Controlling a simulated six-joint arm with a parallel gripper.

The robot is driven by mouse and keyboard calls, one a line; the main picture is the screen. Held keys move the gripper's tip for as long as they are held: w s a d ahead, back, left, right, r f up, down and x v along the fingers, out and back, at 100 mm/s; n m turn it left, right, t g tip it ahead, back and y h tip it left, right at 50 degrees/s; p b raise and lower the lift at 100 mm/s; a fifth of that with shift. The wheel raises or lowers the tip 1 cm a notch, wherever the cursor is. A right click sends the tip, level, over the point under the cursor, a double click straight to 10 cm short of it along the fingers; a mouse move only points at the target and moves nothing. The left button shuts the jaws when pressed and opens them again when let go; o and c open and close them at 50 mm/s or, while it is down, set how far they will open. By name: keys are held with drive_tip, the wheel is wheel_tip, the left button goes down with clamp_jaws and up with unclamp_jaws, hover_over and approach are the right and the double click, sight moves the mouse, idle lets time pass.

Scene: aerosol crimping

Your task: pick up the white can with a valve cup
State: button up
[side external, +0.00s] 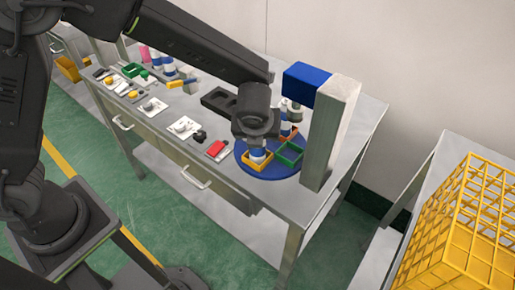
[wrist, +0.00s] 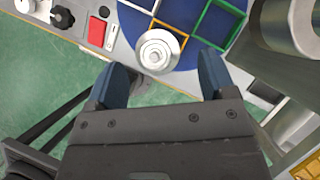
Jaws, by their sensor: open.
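A can with a round silvery top and a small central valve (wrist: 157,50) stands in an orange square nest on the blue round table (wrist: 130,20). In the side view its pale body (side external: 257,155) shows just below my wrist, partly hidden by my gripper. My gripper (wrist: 160,64) is open, with its two blue fingers apart on either side of the lower part of the can's top in the wrist view. The fingers hold nothing. I cannot tell how far down the can they reach.
A green nest (side external: 289,154) is beside the can. A grey post with a blue head (side external: 307,76) stands close on the right. A red button box (side external: 216,149) lies on the left. A yellow wire crate (side external: 470,230) stands on a separate table at right.

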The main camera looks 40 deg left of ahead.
drive_tip(key=shift+x, duration=1.8)
drive_tip(key=shift+w+a+r, duration=0.1)
drive_tip(key=shift+a, duration=0.05)
drive_tip(key=c, duration=1.3)
drive_tip(key=shift+r, duration=0.15)
drive_tip(key=shift+c, duration=0.2)
